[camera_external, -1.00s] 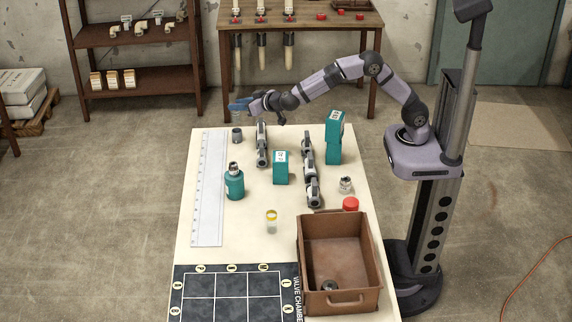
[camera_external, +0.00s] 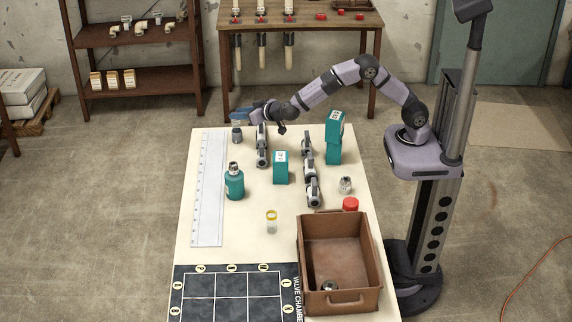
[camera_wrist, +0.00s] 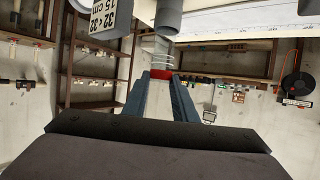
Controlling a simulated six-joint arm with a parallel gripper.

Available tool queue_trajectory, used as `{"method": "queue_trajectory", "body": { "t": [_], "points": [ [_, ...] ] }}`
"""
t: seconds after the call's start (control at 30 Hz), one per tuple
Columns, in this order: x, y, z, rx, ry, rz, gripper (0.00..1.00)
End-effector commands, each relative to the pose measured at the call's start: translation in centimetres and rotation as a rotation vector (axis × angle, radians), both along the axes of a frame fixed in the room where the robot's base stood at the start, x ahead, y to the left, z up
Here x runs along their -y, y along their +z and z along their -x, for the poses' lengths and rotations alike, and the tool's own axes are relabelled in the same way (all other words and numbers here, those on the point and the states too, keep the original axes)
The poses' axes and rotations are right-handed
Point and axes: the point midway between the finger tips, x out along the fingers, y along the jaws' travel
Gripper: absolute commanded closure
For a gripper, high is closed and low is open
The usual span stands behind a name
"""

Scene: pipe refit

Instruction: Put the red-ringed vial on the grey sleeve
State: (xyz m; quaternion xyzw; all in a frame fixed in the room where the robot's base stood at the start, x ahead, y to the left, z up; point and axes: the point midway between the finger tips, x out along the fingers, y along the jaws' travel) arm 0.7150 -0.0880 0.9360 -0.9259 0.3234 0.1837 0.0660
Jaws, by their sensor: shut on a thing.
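The red-ringed vial (camera_wrist: 158,52) is clear, with its red ring between my fingertips in the wrist view. My gripper (camera_wrist: 160,78) is shut on it. The wrist view is upside down, so the vial hangs below the ring toward the grey sleeve (camera_wrist: 168,17). The vial's lower end is close to the sleeve; I cannot tell whether they touch. In the external view the grey sleeve (camera_external: 237,137) stands at the table's far left, with my gripper (camera_external: 239,117) just above it. The vial is hard to make out there.
A white ruler (camera_external: 208,190) lies along the left edge. A teal bottle (camera_external: 234,185), a teal box (camera_external: 281,168) and dark pipe fittings (camera_external: 262,148) stand nearby. A yellow-ringed vial (camera_external: 271,222) stands mid-table. A brown bin (camera_external: 372,262) is at the front right.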

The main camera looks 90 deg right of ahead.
Motion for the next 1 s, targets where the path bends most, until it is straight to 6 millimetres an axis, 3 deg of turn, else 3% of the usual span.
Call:
{"method": "queue_trajectory", "body": {
  "t": [0.1,0.13,0.2,0.77,1.0],
  "points": [
    [0.0,-0.2,0.0,0.001,0.000,0.000,0.97],
    [0.0,-0.2,0.0,0.001,0.000,-0.001,0.72],
    [0.0,-0.1,0.0,0.001,0.000,-0.001,0.56],
    [-0.1,0.6,0.0,0.001,0.001,0.000,0.56],
    [-2.4,1.6,2.7,0.004,0.003,-0.001,0.56]
  ]
}}
